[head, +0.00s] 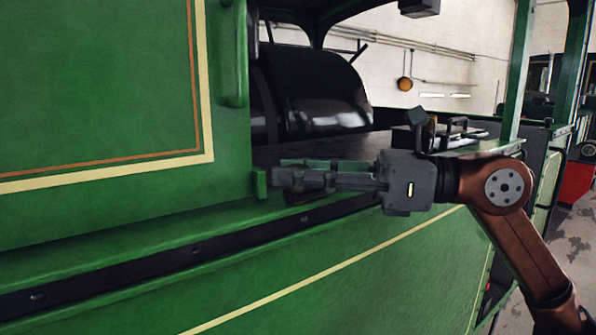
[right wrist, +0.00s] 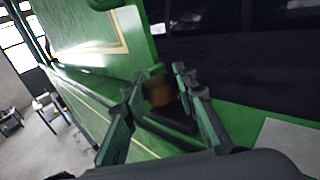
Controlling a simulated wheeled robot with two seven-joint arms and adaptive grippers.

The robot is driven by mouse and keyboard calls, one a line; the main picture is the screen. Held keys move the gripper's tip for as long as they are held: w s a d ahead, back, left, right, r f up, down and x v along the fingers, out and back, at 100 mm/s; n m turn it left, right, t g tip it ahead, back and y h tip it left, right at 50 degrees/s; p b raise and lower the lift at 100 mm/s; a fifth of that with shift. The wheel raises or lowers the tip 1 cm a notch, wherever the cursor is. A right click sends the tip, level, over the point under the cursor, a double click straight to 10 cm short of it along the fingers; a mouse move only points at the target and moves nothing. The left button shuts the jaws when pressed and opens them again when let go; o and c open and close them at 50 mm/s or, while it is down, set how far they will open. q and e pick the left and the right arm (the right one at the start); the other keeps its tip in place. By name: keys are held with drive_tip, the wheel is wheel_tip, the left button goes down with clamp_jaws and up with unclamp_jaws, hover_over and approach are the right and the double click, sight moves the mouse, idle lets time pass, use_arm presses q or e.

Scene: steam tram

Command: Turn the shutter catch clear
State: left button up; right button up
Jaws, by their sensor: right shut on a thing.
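My right gripper (head: 278,177) reaches in from the right, its fingers level along the ledge of the green tram side (head: 110,115). In the right wrist view its two fingers (right wrist: 159,80) stand on either side of a small brownish, blurred piece, the shutter catch (right wrist: 158,92), and are shut on it. A dark base lies just below this piece on the ledge. In the head view the fingers mostly hide the catch, so its exact angle cannot be told. My left gripper is not in view.
A small green block (head: 260,183) stands on the ledge just left of the fingertips. A green upright with a handrail (head: 236,60) rises behind it. A dark rounded boiler (head: 315,92) lies beyond the opening. The ledge runs on to the right under my arm.

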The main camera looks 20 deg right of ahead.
drive_tip(key=o, duration=1.2)
drive_tip(key=shift+c, duration=0.2)
drive_tip(key=shift+d, duration=0.1)
drive_tip(key=v, duration=1.2)
